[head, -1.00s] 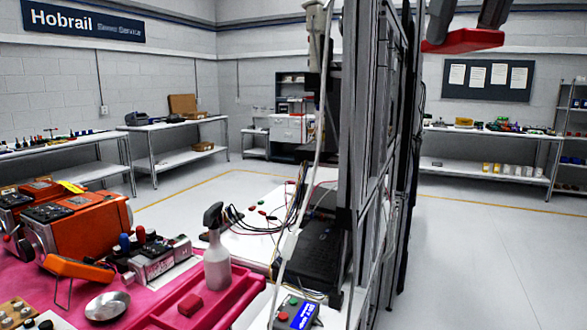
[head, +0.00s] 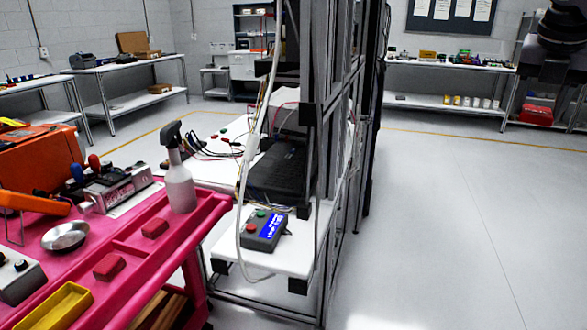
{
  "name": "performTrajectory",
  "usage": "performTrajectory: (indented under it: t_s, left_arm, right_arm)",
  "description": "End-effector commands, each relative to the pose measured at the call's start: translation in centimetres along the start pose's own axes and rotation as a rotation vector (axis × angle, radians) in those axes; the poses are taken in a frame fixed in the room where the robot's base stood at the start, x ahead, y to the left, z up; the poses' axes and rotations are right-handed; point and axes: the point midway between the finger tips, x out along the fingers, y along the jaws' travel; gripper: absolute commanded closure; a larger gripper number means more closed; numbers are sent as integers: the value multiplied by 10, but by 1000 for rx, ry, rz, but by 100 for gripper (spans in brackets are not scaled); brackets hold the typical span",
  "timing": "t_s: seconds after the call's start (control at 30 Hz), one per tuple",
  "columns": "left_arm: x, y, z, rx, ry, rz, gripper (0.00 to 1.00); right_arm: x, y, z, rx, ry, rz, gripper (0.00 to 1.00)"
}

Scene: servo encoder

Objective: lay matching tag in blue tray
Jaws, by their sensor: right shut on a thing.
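My right gripper (head: 541,96) hangs dark at the right edge, far from the pink trolley. A small red block (head: 537,115) shows at its lower end and appears to be in the shut jaws. The dark shapes behind blur the contact. Two more red blocks lie on the pink trolley (head: 215,212), one (head: 110,266) nearer me and one (head: 154,228) by the spray bottle. A yellow tray (head: 55,306) is at the trolley's near left. No blue tray is in view, and no writing on any tag can be read. My left gripper is out of view.
On the trolley stand a spray bottle (head: 179,180), a metal dish (head: 65,237) and an orange instrument (head: 40,160). A tall metal frame (head: 320,150) with a white bench and small display box (head: 265,231) stands in the middle. The floor (head: 450,230) at the right is clear.

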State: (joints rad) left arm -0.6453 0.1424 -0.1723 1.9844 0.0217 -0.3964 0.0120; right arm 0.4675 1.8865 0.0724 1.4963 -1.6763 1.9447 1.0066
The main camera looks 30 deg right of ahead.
Motion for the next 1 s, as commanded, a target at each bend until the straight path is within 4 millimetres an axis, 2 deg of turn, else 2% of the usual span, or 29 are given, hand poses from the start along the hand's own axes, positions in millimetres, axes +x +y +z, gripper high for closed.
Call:
performTrajectory:
  t_s: [0.03, 0.1, 0.47, 0.67, 1.0]
  left_arm:
    - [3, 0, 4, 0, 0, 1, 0]
    - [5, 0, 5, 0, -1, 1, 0]
    - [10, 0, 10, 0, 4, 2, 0]
    - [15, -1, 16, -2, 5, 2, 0]
    - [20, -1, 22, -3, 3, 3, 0]
  right_arm:
    - [18, 2, -5, 9, 1, 2, 78]
    - [33, 5, -9, 22, 0, -4, 78]
    - [86, 21, -28, 49, -1, -24, 78]
    - [123, 41, -46, 50, 2, -26, 78]
    - [153, 71, -68, 44, 2, -12, 78]
